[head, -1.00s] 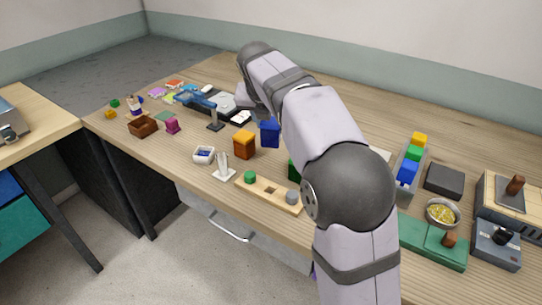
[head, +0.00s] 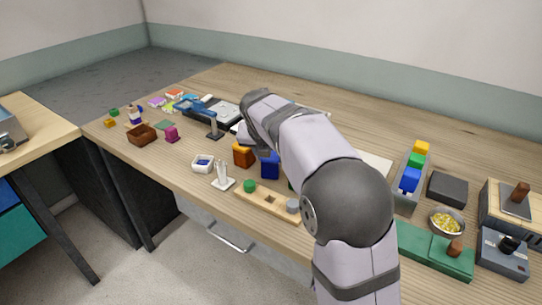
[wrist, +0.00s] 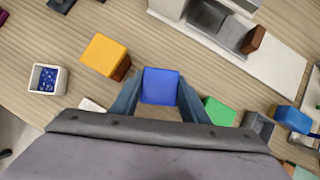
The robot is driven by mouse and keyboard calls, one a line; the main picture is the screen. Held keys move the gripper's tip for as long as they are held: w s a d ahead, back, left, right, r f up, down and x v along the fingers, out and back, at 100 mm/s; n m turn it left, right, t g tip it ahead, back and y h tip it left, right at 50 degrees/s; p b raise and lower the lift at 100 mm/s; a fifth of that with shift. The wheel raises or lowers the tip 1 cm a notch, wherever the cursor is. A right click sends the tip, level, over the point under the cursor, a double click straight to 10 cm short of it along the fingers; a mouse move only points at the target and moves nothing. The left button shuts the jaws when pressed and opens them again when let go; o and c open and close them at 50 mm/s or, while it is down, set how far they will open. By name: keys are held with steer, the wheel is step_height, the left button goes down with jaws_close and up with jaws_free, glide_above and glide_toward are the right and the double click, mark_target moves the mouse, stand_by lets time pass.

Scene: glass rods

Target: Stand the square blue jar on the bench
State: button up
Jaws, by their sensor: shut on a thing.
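The square blue jar (head: 270,166) is upright in the head view, just right of an orange jar (head: 243,155). The wrist view shows its blue top (wrist: 160,86) square between the fingers. My gripper (wrist: 161,90) is shut on the jar, with one finger on each side. In the head view my arm's end hangs over the jar and hides most of the fingers. The jar is low over the wooden bench (head: 330,215). I cannot tell whether its base touches the wood.
The orange jar (wrist: 105,54) stands close at left in the wrist view. A green block (wrist: 218,110) is close at right. A white box with blue contents (head: 203,163), a white stand (head: 222,178) and a wooden peg board (head: 268,198) lie near the bench's front edge.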

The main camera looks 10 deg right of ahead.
steer(key=o, duration=1.2)
steer(key=shift+f, duration=0.1)
steer(key=shift+o, duration=0.2)
steer(key=shift+s+a+r, duration=0.1)
steer(key=shift+s+r, duration=0.1)
steer(key=shift+r, duration=0.4)
steer(key=p+v, duration=0.1)
steer(key=v, duration=1)
